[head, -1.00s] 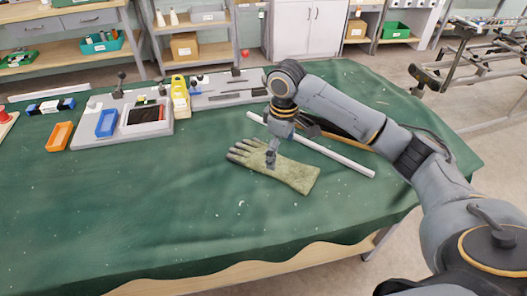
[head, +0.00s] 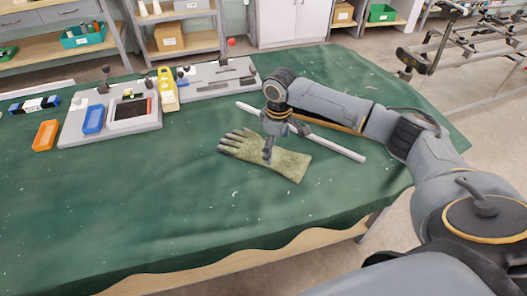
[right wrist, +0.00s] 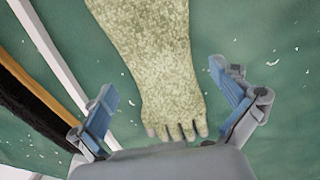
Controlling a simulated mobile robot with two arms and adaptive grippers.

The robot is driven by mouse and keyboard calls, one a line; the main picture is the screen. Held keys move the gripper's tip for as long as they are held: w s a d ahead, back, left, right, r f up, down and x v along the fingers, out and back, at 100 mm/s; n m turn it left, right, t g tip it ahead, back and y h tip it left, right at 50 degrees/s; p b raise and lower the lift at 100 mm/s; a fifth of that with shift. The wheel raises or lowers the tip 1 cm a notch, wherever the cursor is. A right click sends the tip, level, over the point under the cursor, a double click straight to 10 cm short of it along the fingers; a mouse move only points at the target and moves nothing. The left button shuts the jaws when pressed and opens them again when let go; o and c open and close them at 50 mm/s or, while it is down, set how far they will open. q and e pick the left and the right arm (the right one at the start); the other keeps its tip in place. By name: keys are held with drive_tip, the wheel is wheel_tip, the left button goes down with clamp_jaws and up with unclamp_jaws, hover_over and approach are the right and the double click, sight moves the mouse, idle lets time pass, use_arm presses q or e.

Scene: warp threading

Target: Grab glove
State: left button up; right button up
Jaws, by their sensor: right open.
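The glove (head: 288,165) is yellow-green with dark grey fingertips. It lies flat on the green-covered table, its fingers toward the left and its cuff toward the right in the head view. My right gripper (head: 268,158) is just over the middle of the glove. In the right wrist view the glove (right wrist: 157,70) runs between the two spread fingers of my right gripper (right wrist: 170,108), with the fingertips close to the palm. The jaws are open, one finger on each side of the glove; I cannot tell if they touch it. My left gripper is not in view.
A white bar (head: 340,150) and a dark brush-like thing with a wooden edge (right wrist: 38,100) lie beside the glove. An orange bin (head: 45,136), a blue bin (head: 93,119) and a yellow holder (head: 167,92) stand at the back left. The table's front is clear.

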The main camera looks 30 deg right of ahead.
sight(276, 156)
drive_tip(key=shift+f, duration=1.6)
drive_tip(key=c, duration=1.1)
drive_tip(key=shift+r, duration=0.15)
